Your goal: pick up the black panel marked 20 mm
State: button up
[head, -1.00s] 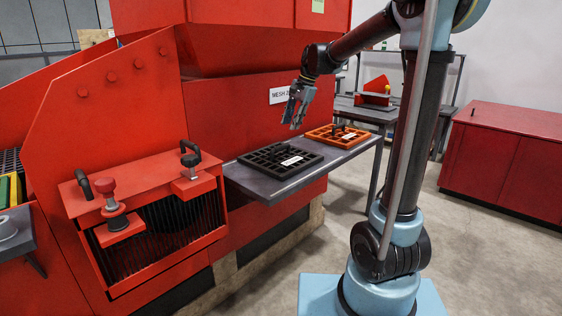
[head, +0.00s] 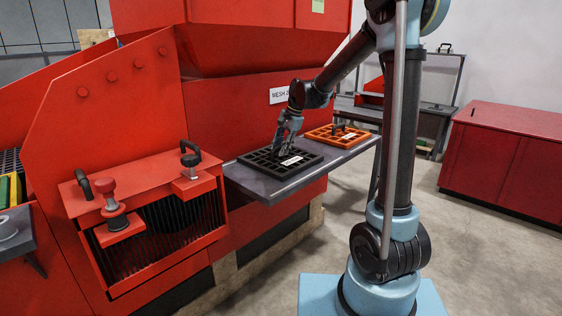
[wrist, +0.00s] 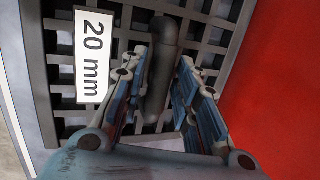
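The black panel (head: 262,163) is a square grid lying flat on the grey shelf of the red machine. Its white label (wrist: 94,56) reads 20 mm in the wrist view. A dark upright handle (wrist: 163,62) stands on the panel. My gripper (head: 284,148) is low over the panel, pointing down. In the wrist view its two fingers (wrist: 160,92) are apart, one on each side of the handle, with gaps visible beside it. The gripper hides part of the panel and the handle in the head view.
An orange grid panel (head: 322,135) with its own handle lies to the right on the same shelf (head: 273,190). The red machine wall (head: 235,110) rises right behind the panels. A red cabinet (head: 508,160) stands at the far right, with open floor before it.

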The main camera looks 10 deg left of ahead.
jog(key=shift+a+f, duration=0.1)
jog(key=shift+f, duration=0.2)
grip_shut()
dwell(0.4)
